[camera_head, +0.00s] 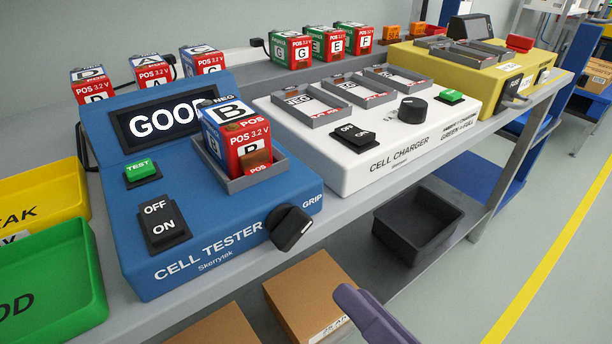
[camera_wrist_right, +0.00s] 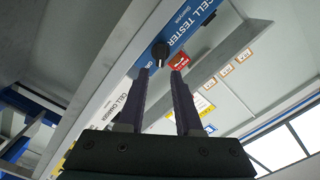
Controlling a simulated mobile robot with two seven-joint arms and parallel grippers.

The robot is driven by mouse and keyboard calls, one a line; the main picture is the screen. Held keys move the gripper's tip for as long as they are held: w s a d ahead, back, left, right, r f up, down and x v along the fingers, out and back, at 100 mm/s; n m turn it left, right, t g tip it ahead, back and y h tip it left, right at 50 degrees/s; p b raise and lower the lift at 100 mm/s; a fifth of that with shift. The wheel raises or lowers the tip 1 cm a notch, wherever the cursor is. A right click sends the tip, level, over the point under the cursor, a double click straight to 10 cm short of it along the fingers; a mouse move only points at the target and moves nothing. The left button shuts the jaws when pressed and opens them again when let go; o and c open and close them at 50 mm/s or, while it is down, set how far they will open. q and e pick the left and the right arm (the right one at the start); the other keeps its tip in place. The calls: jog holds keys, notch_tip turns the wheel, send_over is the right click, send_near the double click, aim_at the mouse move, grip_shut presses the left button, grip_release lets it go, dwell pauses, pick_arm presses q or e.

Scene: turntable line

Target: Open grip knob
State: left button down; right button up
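Cell B (camera_head: 222,128), blue, red and white, stands in the tester's grey socket, and the display reads GOOD. My right gripper (camera_head: 347,292) shows as a purple finger below and right of the knob. In the right wrist view the two fingers of my right gripper (camera_wrist_right: 161,72) are apart and empty, and the knob (camera_wrist_right: 160,50) shows beyond the tips, not touched. My left gripper is not in view.
A white cell charger (camera_head: 385,160) with grey trays stands right of the tester, with a yellow unit (camera_head: 470,75) beyond. Several cells stand behind. Yellow and green bins (camera_head: 60,275) are at left. A black bin (camera_head: 415,225) and cardboard boxes (camera_head: 310,290) sit lower down.

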aim_at(298, 236)
jog(key=b+x, duration=0.1)
jog(key=x, duration=0.8)
jog(key=shift+r, duration=0.1)
grip_shut()
